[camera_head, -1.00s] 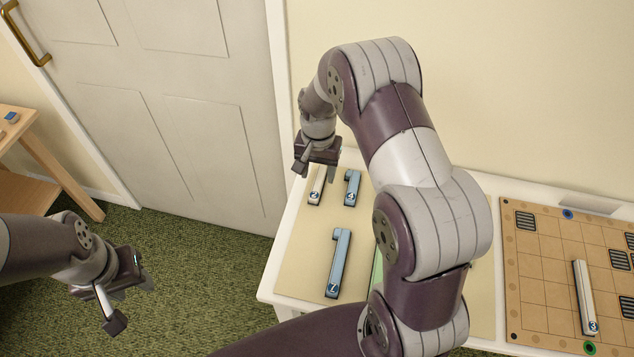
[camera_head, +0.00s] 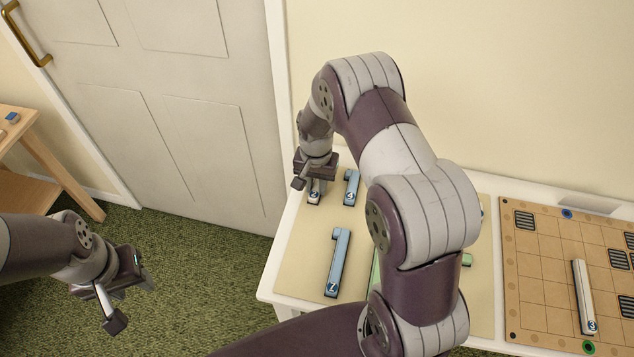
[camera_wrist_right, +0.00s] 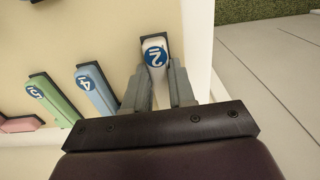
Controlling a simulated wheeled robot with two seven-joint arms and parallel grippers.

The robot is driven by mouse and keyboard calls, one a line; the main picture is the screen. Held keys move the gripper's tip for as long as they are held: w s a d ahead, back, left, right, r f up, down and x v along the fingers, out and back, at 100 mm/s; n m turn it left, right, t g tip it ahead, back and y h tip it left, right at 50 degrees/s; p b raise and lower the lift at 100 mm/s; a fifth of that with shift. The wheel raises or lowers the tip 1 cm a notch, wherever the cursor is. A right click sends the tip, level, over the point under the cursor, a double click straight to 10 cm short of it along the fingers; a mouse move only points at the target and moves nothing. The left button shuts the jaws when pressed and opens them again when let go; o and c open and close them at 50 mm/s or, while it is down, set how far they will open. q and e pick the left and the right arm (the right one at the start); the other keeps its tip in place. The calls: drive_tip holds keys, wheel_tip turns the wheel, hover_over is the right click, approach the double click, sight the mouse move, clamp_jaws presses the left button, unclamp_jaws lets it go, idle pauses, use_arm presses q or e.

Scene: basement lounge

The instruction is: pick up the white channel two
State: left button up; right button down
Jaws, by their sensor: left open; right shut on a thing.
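The white channel two (camera_head: 314,198) lies on the beige mat near the back left corner of the table. Its end with the blue "2" disc also shows in the right wrist view (camera_wrist_right: 154,50). My right gripper (camera_head: 315,184) is down over it, and in the right wrist view its fingers (camera_wrist_right: 159,88) are shut on the channel's sides. The rest of the channel is hidden by the gripper. My left gripper (camera_head: 131,300) is open and empty, over the green carpet left of the table.
A short blue channel (camera_head: 351,187) lies close to the right of the white one. A longer blue channel (camera_head: 338,262) lies nearer the front. A wooden board (camera_head: 535,285) at the right bears a white channel three (camera_head: 584,297). The wall is close behind the table.

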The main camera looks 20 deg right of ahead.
drive_tip(key=r, duration=0.4)
drive_tip(key=shift+d+r, duration=0.25)
drive_tip(key=shift+d, duration=0.1)
drive_tip(key=s+d+r, duration=0.3)
drive_tip(key=d+r, duration=0.3)
drive_tip(key=d, duration=0.4)
drive_tip(key=shift+s+d+r, duration=0.2)
drive_tip(key=shift+s+r, duration=0.05)
drive_tip(key=shift+s, duration=0.05)
